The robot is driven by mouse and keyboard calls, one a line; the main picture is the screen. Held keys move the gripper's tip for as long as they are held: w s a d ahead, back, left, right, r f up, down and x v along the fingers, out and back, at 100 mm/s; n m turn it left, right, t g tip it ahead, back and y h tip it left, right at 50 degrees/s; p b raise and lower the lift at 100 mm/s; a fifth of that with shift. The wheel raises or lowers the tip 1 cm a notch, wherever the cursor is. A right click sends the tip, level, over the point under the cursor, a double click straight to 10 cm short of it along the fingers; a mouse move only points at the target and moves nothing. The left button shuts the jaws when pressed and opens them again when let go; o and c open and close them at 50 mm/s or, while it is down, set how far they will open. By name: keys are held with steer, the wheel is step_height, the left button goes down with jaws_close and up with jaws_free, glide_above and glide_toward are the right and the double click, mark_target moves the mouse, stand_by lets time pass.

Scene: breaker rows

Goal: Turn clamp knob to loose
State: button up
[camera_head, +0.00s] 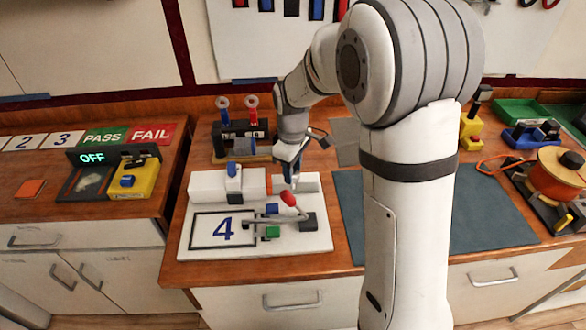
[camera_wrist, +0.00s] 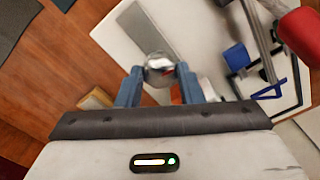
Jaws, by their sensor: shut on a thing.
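A round, shiny silver knob (camera_wrist: 159,66) sits between the two blue fingertips of my gripper (camera_wrist: 159,74) in the wrist view. My gripper is shut on it, one finger on each side. In the head view my gripper (camera_head: 289,178) points down at the back of the white fixture board (camera_head: 310,243) marked 4, and the knob is hidden there. A white block (camera_head: 207,187) with a blue part on top lies to the left of my gripper. Which way the knob is turned cannot be told.
A lever with a red grip (camera_head: 288,198) stands just in front of my gripper; the grip (camera_wrist: 302,36) is also at the wrist view's right. A rack with red and blue-grey tools (camera_head: 240,138) stands behind. A dark mat (camera_head: 490,212) to the right is bare.

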steer(key=shift+r, duration=0.1)
stand_by(0.4)
steer(key=o, duration=1)
steer(key=shift+c, duration=0.2)
step_height(320, 180, up, 7)
steer(key=shift+r, duration=0.35)
